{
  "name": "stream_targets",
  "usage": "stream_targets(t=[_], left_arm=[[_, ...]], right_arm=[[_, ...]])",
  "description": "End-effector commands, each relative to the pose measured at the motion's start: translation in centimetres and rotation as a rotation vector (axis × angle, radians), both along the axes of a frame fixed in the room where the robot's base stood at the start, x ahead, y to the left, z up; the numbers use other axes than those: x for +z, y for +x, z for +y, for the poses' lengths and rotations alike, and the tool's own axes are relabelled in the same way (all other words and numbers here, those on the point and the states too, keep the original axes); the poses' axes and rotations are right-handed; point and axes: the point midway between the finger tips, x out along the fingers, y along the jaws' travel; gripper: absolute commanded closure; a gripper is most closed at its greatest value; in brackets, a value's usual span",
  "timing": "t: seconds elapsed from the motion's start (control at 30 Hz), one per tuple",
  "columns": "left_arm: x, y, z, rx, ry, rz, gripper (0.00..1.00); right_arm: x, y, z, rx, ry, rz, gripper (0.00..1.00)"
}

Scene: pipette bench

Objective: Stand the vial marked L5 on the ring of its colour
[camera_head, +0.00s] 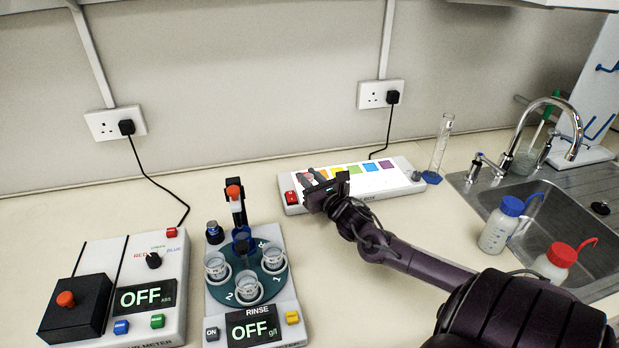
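My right gripper (322,193) is over the left part of a white strip-shaped unit (405,189) at the back of the bench. Its fingers are dark and small, so I cannot tell whether it is open or shut, or whether it holds anything. The unit has a row of coloured squares: green, yellow, blue and purple show, with orange partly covered by the gripper. I cannot pick out a vial marked L5 or read any such mark. No coloured ring can be made out clearly. My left gripper is not in view.
A carousel unit (279,319) with clear cups stands at front centre, left of my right arm. A meter (176,268) reading OFF stands at left. A glass cylinder (440,150), wash bottles (500,228) and a sink (560,220) are at right.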

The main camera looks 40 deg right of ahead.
Motion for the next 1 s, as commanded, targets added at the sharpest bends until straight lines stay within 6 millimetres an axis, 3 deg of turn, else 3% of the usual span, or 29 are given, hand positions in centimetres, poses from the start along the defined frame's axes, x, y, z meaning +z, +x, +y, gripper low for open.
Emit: stream_targets(t=[0.03,0.13,0.53,1.0], left_arm=[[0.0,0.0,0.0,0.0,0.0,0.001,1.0],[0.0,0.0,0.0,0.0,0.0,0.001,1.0],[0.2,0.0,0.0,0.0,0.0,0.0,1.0],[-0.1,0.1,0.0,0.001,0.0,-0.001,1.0]], right_arm=[[0.0,0.0,0.0,0.0,0.0,0.0,0.69],[0.0,0.0,0.0,0.0,0.0,0.001,0.57],[0.2,-0.4,0.0,0.0,0.0,0.002,0.57],[0.1,-7.1,1.3,0.0,0.002,0.005,0.57]])
